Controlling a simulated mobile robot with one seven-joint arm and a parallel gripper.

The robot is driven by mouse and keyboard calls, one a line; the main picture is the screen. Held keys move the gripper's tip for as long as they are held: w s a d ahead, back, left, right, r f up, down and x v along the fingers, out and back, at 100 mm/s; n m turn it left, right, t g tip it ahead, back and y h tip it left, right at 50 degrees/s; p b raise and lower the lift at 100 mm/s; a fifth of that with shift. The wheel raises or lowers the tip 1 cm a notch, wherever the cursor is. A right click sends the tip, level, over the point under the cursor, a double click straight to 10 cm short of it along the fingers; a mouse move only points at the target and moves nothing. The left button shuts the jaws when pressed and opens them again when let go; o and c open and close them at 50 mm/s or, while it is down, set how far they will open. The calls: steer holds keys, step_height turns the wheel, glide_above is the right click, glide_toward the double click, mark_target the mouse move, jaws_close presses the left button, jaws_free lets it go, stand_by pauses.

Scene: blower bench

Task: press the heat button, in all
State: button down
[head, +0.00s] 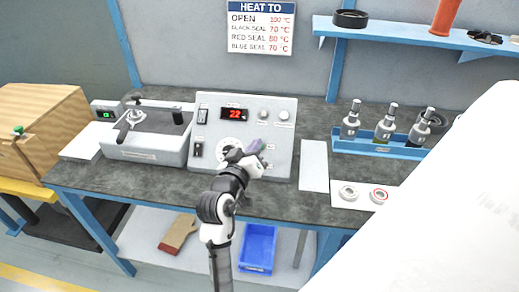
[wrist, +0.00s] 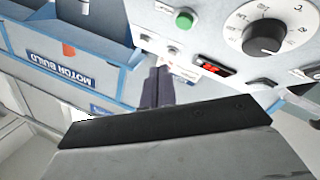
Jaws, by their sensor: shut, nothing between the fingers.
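The grey control box (head: 206,165) stands on the bench, with a red display (head: 234,114) reading 22. In the wrist view, a green button (wrist: 185,19) sits beside the large dial (wrist: 267,37). Two small pale round controls (wrist: 140,38) lie near the display (wrist: 212,67). I cannot read which control is marked heat. My gripper (head: 257,147) is shut and empty in front of the box's right half and hides part of its lower face. In the wrist view its fingers (wrist: 156,84) appear apart from the green button; contact with the panel cannot be told.
A grey lidded device (head: 146,148) stands left of the box. A blank white plate (head: 315,166) lies to the right. Farther right are a blue rack (head: 348,144) with several bottles and a white card (head: 347,203) with rings. A shelf (head: 400,31) hangs above.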

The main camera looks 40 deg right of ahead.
steer(key=shift+w+d+f+b, duration=0.55)
steer(key=shift+d+f, duration=0.1)
steer(key=shift+f, duration=0.2)
steer(key=shift+w+d+f+b, duration=0.45)
steer(key=shift+w+d+f, duration=0.15)
steer(key=shift+f, duration=0.2)
steer(key=shift+f, duration=0.1)
stand_by(0.8)
steer(key=shift+w+d+f, duration=0.15)
steer(key=shift+d+f, duration=0.05)
steer(key=shift+w+d+f+b, duration=0.2)
steer(key=shift+d+f+b, duration=0.05)
steer(key=shift+b, duration=0.15)
stand_by(0.7)
stand_by(0.3)
steer(key=shift+s+a+r+p, duration=0.4)
steer(key=shift+a+r+p, duration=0.05)
steer(key=shift+r, duration=0.05)
steer(key=s+a+r+p, duration=0.2)
steer(key=r, duration=0.1)
steer(key=shift+s+a+r+p, duration=0.15)
steer(key=shift+a+r+p, duration=0.15)
steer(key=shift+a+p, duration=0.05)
